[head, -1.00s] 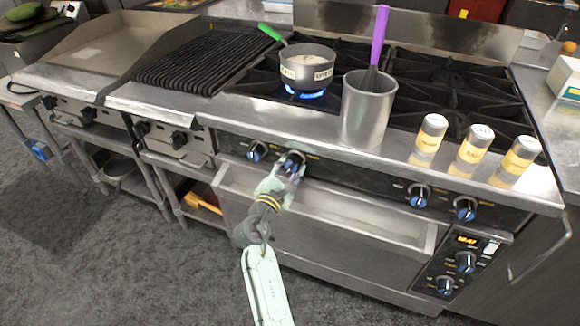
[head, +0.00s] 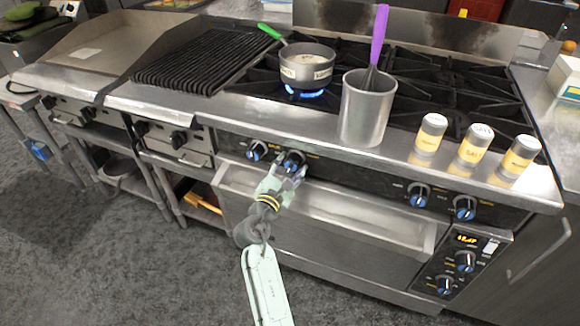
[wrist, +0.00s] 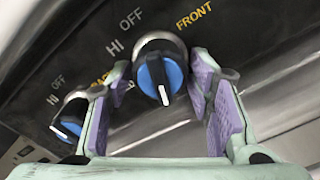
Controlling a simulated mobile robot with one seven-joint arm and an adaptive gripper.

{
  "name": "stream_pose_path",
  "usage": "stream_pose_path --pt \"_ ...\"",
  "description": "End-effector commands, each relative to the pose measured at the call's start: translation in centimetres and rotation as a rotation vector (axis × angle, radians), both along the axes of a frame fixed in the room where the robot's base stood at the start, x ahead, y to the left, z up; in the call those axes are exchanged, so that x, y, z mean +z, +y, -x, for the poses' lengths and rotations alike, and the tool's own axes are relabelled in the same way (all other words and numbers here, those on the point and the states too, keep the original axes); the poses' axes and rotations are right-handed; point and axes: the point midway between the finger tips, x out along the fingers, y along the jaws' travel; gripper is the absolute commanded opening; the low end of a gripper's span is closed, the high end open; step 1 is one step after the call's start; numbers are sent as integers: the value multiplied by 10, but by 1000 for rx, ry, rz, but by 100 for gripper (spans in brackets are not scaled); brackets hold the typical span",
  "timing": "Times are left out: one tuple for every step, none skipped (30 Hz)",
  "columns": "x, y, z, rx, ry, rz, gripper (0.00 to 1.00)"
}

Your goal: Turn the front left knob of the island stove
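The front left knob (head: 292,161) is the second knob from the left on the island stove's (head: 345,182) front panel. In the wrist view this knob (wrist: 157,72) has a blue face with a white pointer line, close to upright in the picture, and "FRONT" printed beside it. My gripper (head: 285,174) is at this knob. In the wrist view my gripper (wrist: 161,66) is open, with one purple-padded finger on each side of the knob and gaps showing. The neighbouring knob (wrist: 70,120) is at left, its "BACK" label partly hidden by my left finger.
A small pot (head: 307,70) with a green handle sits over a blue flame (head: 304,93). A metal canister (head: 367,115) holding a purple-handled whisk (head: 379,35) and several shakers (head: 474,146) stand along the front ledge. An open drawer-like tray (head: 330,205) lies below the panel.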

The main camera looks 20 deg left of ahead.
Motion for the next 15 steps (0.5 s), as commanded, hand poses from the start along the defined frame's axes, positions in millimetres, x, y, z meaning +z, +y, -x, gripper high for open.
stream_pose_path --pt "0 0 0 0 0 0 53" --pt "0 0 0 0 0 0 55" --pt "0 0 0 0 0 0 58" --pt "0 0 0 0 0 0 58" --pt "0 0 0 0 0 0 58" --pt "0 0 0 0 0 0 58" --pt "0 0 0 0 0 0 58" --pt "0 0 0 0 0 0 58" --pt "0 0 0 0 0 0 58" --pt "0 0 0 0 0 0 58" --pt "0 0 0 0 0 0 58" --pt "0 0 1 0 0 0 58" --pt "0 0 2 0 0 0 58" --pt "0 0 4 0 0 0 58" --pt "0 1 7 1 1 0 58"
